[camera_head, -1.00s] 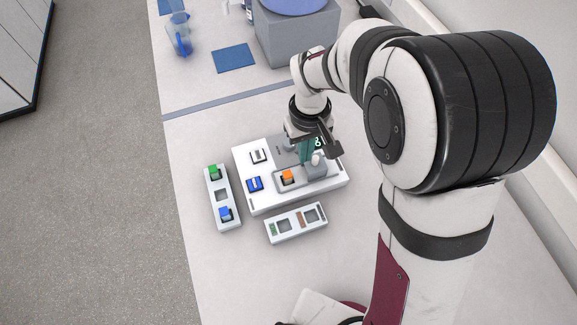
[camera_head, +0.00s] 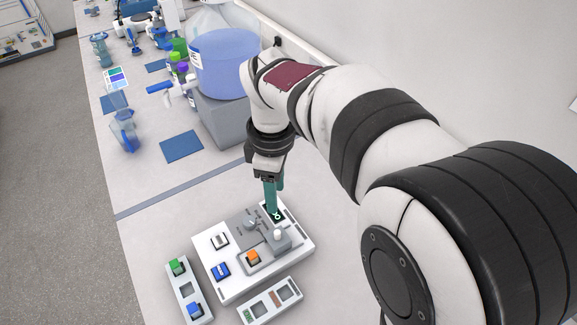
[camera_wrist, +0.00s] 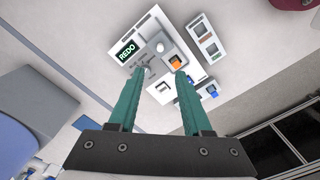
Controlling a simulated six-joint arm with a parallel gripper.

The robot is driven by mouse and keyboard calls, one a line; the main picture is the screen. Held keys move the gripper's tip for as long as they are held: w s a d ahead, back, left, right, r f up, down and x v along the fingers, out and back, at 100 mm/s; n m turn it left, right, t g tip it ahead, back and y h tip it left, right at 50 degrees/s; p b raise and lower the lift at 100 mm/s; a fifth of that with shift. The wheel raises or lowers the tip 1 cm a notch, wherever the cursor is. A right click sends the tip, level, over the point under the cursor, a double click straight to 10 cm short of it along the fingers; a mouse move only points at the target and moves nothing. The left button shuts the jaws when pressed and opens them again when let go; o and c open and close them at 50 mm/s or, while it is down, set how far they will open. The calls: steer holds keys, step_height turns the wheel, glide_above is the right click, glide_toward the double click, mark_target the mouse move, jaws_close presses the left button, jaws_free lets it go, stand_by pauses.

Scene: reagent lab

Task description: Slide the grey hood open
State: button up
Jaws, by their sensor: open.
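The grey hood (camera_head: 281,243) is a small block with a white knob (camera_head: 279,234) on top. It sits at the right end of a grey track on the white device (camera_head: 235,287). An orange cube (camera_head: 253,257) lies uncovered in the track, left of the hood. My gripper (camera_head: 274,212) has teal fingers pointing down, behind the hood near the lit display (camera_head: 278,215). It appears apart from the hood. In the wrist view, my gripper (camera_wrist: 160,73) is open with nothing between the fingers, and the hood (camera_wrist: 157,47) shows beyond the tips.
The device also carries a grey dial (camera_head: 251,222), a white switch (camera_head: 219,240) and a blue switch (camera_head: 220,271). In the wrist view the display (camera_wrist: 127,50) reads "REDO". Trays stand left (camera_head: 187,290) and in front (camera_head: 270,301). A grey box (camera_head: 222,120) stands behind.

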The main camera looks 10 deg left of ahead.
mark_target(278, 231)
step_height(278, 231, down, 14)
steer(key=shift+f, duration=0.2)
jaws_close()
stand_by(1.4)
